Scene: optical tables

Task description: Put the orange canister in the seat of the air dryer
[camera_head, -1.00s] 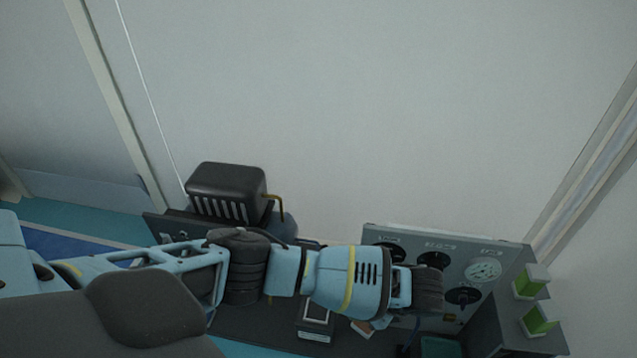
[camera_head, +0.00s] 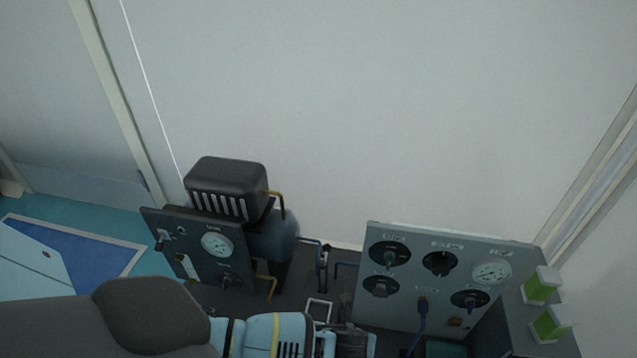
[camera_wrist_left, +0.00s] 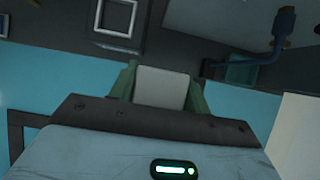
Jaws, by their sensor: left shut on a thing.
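My left gripper (camera_wrist_left: 161,88) shows in the left wrist view, its greenish fingers shut on a pale grey block-like thing (camera_wrist_left: 162,87). No orange shows on the face of it that I see, so I cannot tell whether it is the canister. No orange canister is clearly visible. A light square frame (camera_head: 319,309) lies on the dark bench; a similar frame (camera_wrist_left: 117,18) shows in the wrist view. I cannot tell whether it is the dryer's seat. My right gripper is not in view.
A gauge panel (camera_head: 205,262) with a black finned unit (camera_head: 228,187) and blue tank (camera_head: 273,238) stands left. A grey knob panel (camera_head: 410,312) stands right, with a blue hose (camera_head: 422,317). Two green-and-clear blocks (camera_head: 541,287) sit far right. Brass and blue pipes run between.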

